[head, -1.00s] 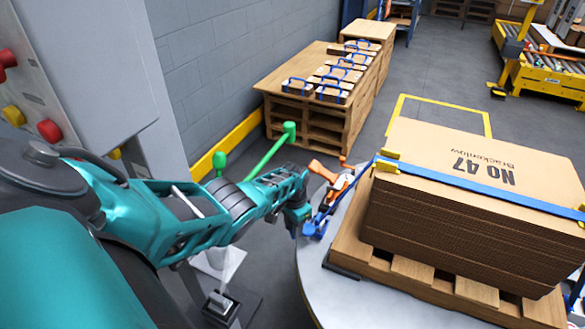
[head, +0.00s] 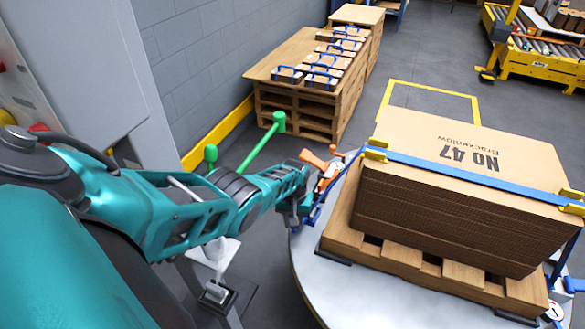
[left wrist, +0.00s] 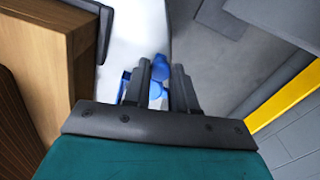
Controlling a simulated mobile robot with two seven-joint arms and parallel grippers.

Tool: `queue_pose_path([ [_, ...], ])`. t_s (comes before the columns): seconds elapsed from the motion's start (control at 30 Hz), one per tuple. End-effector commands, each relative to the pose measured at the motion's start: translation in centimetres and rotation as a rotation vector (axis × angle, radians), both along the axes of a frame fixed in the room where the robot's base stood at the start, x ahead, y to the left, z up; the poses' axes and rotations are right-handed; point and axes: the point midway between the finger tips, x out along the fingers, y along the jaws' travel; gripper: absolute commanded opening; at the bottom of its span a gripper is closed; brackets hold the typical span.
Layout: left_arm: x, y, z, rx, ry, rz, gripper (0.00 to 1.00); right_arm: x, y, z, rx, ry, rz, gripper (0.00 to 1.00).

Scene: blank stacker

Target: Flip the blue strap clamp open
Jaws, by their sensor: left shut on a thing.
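The blue strap clamp (head: 311,216) sits at the left rim of the round grey turntable (head: 306,268), at the end of a blue strap (head: 450,173). My left gripper (head: 294,220) is at the clamp and hides part of it in the head view. In the left wrist view, my left gripper's dark fingers (left wrist: 162,84) are shut on a blue part of the clamp (left wrist: 159,66), which shows between them. More blue clamp parts lie just below, partly hidden by the fingers. How far the clamp is opened cannot be told. My right gripper is not in view.
The strap crosses a cardboard stack (head: 440,225) on a wooden pallet (head: 385,262), over yellow corner pieces (head: 375,153). An orange part (head: 316,162) stands beside my left gripper. A green lever (head: 262,143) is behind my arm. Boxes with blue handles (head: 322,75) stand on pallets behind.

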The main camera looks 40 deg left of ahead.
Motion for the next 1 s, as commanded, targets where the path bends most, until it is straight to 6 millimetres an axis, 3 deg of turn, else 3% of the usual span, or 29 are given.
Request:
queue_pose_path([
  [0.47, 0.12, -0.08, 0.05, -0.001, -0.003, 0.015, 0.0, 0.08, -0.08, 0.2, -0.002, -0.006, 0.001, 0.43],
  [0.5, 0.11, -0.1, 0.05, -0.001, -0.003, 0.015, 0.28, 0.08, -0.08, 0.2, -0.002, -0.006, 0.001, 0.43],
  [0.77, 0.07, -0.07, 0.03, 0.0, -0.001, 0.014, 0.52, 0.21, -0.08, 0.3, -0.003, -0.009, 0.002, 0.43],
  [1.0, 0.05, -0.05, 0.13, 0.0, -0.001, 0.013, 0.52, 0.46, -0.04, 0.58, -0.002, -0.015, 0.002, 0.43],
])
